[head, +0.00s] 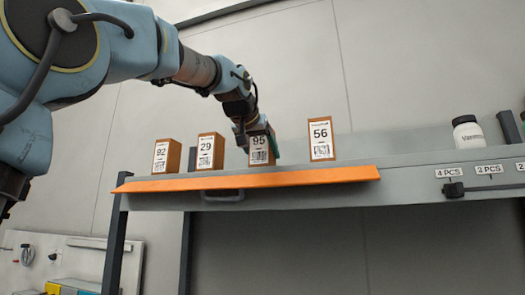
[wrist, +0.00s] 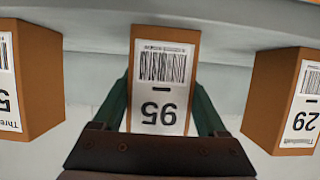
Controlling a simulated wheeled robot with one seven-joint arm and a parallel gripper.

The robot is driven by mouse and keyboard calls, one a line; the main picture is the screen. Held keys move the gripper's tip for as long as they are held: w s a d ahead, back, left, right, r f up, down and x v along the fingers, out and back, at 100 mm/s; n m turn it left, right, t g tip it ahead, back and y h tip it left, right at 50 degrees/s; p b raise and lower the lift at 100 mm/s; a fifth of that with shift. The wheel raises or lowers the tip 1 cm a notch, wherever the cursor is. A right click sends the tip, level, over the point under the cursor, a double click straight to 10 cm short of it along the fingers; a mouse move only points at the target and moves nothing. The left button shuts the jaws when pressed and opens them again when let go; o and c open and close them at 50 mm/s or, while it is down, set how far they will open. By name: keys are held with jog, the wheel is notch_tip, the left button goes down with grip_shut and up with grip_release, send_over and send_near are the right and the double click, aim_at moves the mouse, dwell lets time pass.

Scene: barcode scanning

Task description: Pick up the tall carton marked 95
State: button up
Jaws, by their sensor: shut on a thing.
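The tall carton marked 95 (head: 259,153) is brown with a white label and barcode. It is third from the left in the row of cartons on the shelf in the head view. In the wrist view the carton (wrist: 163,80) is in the middle, its label upside down, between the two green fingers. My gripper (head: 259,138) has come from above and is shut on it, one finger on each side. The carton looks upright; I cannot tell whether its base touches the shelf, as the orange front edge is near it.
Cartons marked 92 (head: 167,157) and 29 (head: 210,152) stand to its left, and 56 (head: 321,139) to its right. An orange strip (head: 250,181) runs along the shelf front. A white jar (head: 467,132) stands far right.

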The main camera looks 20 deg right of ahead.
grip_shut()
jog(key=shift+r, duration=0.25)
